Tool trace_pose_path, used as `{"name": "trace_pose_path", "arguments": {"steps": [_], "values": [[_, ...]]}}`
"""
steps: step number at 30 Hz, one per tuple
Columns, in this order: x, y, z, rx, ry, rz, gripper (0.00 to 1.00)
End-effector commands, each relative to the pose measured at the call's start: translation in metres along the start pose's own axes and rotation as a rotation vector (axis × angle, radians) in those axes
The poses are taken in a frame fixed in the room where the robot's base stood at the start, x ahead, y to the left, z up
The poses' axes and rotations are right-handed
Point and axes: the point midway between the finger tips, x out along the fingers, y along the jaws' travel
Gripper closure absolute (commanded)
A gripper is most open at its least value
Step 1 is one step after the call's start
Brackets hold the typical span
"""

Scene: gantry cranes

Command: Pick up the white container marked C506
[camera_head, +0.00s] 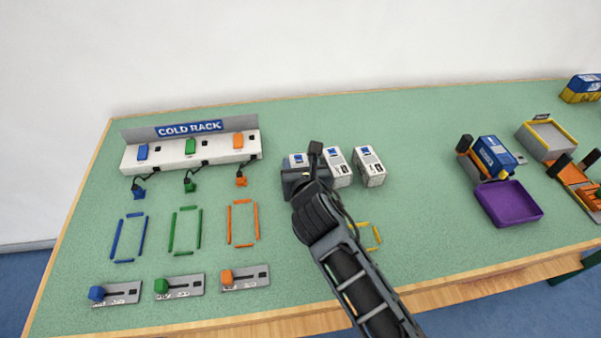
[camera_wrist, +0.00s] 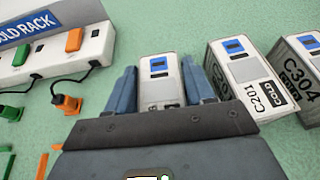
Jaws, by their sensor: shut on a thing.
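My gripper (camera_wrist: 160,76) has its two blue-grey fingers on either side of a white container (camera_wrist: 159,90) and is shut on it. The container has a blue patch and dark panel on top; its front marking is mostly hidden by my gripper, so I cannot read it in full. In the head view the container (camera_head: 297,160) is the leftmost of three, mostly covered by my gripper (camera_head: 302,172). I cannot tell whether it is clear of the table. To its right stand the white container marked C201 (camera_wrist: 238,75) and the one marked C304 (camera_wrist: 299,62).
The cold rack (camera_head: 191,149), with plugs on cables, stands at left. Blue, green and orange outlines and sliders (camera_head: 177,286) lie before it. A purple tray (camera_head: 508,204), a blue container (camera_head: 495,157) and a grey tray (camera_head: 546,139) are at right. Green table behind the containers is clear.

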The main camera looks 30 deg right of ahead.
Motion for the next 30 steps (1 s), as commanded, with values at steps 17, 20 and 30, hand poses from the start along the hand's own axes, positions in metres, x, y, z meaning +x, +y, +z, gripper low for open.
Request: {"name": "trace_pose_path", "arguments": {"steps": [17,20,30], "values": [[-0.001,0.000,0.002,0.000,-0.001,0.001,0.83],[-0.003,0.001,0.007,0.001,-0.002,0.001,0.83],[-0.028,-0.010,0.043,0.007,0.002,0.000,0.83]]}}
